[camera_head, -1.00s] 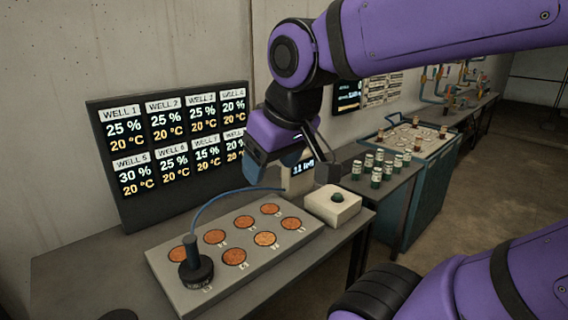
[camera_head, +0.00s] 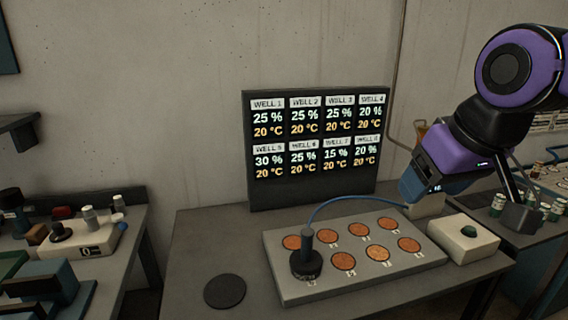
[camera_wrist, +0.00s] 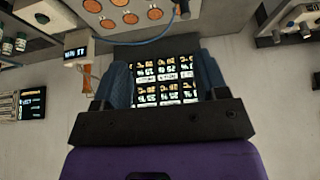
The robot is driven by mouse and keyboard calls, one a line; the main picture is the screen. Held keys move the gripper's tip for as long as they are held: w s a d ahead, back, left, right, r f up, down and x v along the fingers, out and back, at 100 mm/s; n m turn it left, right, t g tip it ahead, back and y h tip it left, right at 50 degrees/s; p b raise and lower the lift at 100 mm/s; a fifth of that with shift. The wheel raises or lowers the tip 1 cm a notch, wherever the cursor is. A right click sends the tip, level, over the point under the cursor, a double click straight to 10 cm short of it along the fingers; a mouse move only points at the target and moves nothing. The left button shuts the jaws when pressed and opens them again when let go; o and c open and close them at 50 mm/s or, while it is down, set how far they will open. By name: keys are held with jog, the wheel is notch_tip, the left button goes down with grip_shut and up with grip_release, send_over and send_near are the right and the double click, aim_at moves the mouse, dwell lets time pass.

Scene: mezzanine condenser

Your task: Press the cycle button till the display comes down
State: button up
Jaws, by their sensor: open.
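The big dark display (camera_head: 315,195) stands upright at the back of the bench, showing percentages and 20 °C for each well. It also shows between my fingers in the wrist view (camera_wrist: 165,82). A small readout (camera_wrist: 75,53) shows in the wrist view, too small to read. My gripper (camera_head: 418,188) is open and empty, above and left of the button box; its blue fingers (camera_wrist: 160,85) are apart.
A grey well plate (camera_head: 290,284) with copper discs and a dark knob-topped weight (camera_head: 306,262) lies left of the button box. A black disc (camera_head: 224,291) lies on the bench. Another bench with instruments is at left. Small vials (camera_head: 497,205) stand at right.

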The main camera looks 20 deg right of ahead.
grip_shut()
dwell(1.8)
